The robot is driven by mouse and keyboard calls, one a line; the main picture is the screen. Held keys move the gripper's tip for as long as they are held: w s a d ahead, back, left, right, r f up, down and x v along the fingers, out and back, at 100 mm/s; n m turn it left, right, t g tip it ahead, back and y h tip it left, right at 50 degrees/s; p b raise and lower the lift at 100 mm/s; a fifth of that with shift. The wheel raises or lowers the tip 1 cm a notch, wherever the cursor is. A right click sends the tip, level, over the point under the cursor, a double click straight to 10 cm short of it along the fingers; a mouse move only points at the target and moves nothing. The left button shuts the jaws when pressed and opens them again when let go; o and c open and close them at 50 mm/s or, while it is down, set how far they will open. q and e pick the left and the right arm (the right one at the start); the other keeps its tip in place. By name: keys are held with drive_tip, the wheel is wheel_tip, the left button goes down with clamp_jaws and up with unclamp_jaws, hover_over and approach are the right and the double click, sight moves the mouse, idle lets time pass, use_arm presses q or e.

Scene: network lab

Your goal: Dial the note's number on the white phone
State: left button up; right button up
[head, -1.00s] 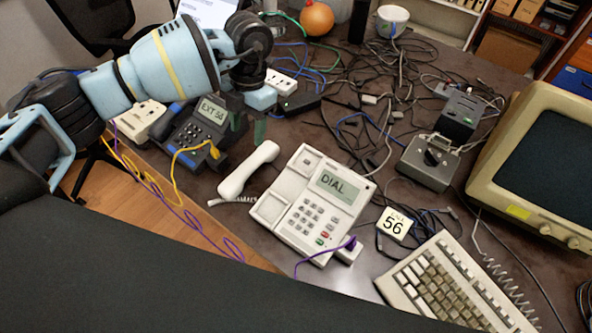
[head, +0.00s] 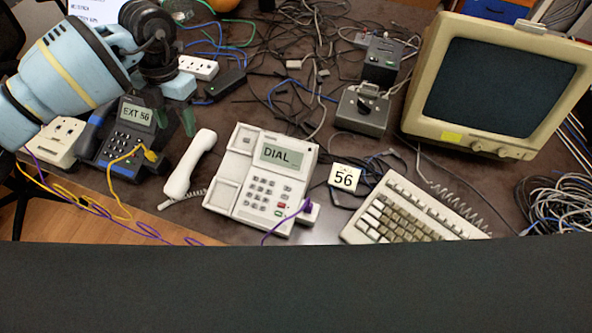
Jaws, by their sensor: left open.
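The white phone (head: 262,181) sits on the dark desk, its screen reading "DIAL", with a keypad below. Its white handset (head: 190,168) lies off the cradle on the desk, just left of the phone. The note (head: 345,178), a pale square reading "56" below a smaller blurred line, lies right of the phone. My left gripper (head: 172,116) is open and empty, above the desk up and left of the handset, in front of the dark phone. My right gripper is not in view.
A dark phone (head: 127,136) reading "EXT 56" stands at the left with a yellow cable. A beige keyboard (head: 408,213) and monitor (head: 495,84) are at the right. A grey box (head: 362,110) and tangled cables cover the desk behind. A purple cable (head: 284,222) runs from the white phone's front.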

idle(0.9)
use_arm(q)
clamp_jaws()
idle(1.6)
